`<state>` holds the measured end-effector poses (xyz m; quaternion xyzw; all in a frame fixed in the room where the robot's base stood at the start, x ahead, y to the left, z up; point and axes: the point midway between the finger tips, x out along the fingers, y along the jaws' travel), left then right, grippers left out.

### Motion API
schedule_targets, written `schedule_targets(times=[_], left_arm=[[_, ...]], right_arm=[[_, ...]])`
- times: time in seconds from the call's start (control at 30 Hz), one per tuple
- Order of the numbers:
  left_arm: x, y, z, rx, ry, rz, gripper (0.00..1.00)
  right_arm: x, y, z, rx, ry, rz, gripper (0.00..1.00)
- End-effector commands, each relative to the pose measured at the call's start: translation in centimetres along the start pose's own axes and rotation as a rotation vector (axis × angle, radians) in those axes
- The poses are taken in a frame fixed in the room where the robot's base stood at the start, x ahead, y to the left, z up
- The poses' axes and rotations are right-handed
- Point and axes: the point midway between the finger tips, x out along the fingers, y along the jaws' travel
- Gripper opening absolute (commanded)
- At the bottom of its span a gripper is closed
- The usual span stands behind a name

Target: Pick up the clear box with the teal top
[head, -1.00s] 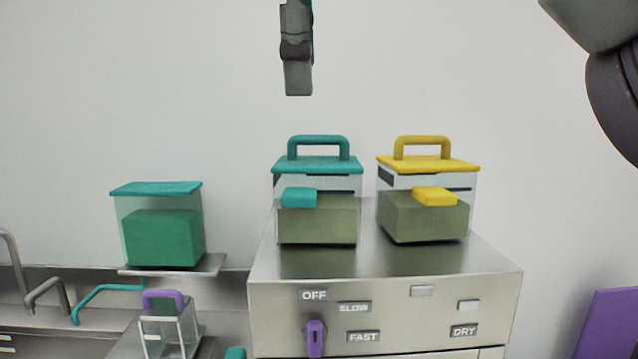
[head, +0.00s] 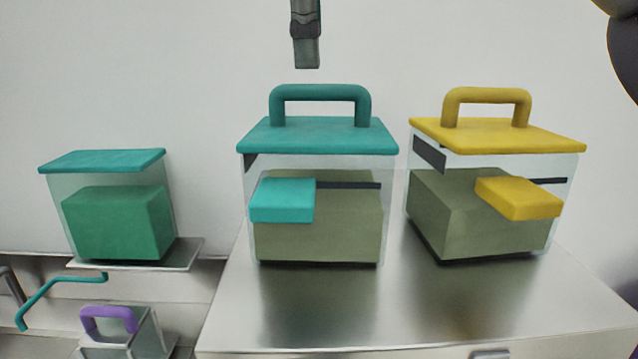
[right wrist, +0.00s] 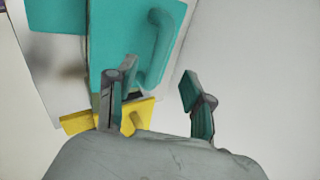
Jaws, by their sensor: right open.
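A clear box with a teal lid and a teal arched handle (head: 318,137) stands upright on a metal cabinet top, with a grey-green block inside and a teal tab on its front. Another clear box with a flat teal lid (head: 102,160) sits on a shelf at the left, with a green block inside. My right gripper (head: 307,60) hangs above the handled box, apart from the handle. In the right wrist view my right gripper (right wrist: 158,75) is open and empty, with the teal handle (right wrist: 160,45) beyond its fingers. My left gripper is not in view.
A clear box with a yellow lid and handle (head: 497,134) stands close to the right on the same cabinet top (head: 420,310). A purple-handled container (head: 110,322) and a bent teal rod (head: 50,287) are at the lower left. The wall is behind.

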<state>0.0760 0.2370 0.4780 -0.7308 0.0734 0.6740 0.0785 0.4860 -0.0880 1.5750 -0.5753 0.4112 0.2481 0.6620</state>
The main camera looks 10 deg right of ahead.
Motion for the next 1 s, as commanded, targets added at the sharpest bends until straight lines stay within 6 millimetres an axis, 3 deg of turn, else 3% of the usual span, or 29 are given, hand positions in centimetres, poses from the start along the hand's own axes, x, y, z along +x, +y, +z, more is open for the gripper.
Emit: schedule_targets(times=[0.1, 0.37, 0.63, 0.93, 1.0], left_arm=[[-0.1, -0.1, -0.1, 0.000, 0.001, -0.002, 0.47], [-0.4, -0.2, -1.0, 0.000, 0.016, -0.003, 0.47], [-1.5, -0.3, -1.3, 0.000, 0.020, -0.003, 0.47], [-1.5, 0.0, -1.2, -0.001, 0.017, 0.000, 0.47], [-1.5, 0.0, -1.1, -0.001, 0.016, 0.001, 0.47]], right_arm=[[2.0, -0.1, -0.1, 0.000, 0.001, 0.001, 0.52], [4.0, 0.0, -0.1, 0.001, 0.002, 0.002, 0.52], [7.8, 0.1, -0.1, 0.000, 0.000, 0.001, 0.52], [8.4, 0.2, -0.1, 0.001, -0.001, -0.001, 0.52], [8.4, 0.2, 0.0, 0.001, -0.001, -0.001, 0.42]])
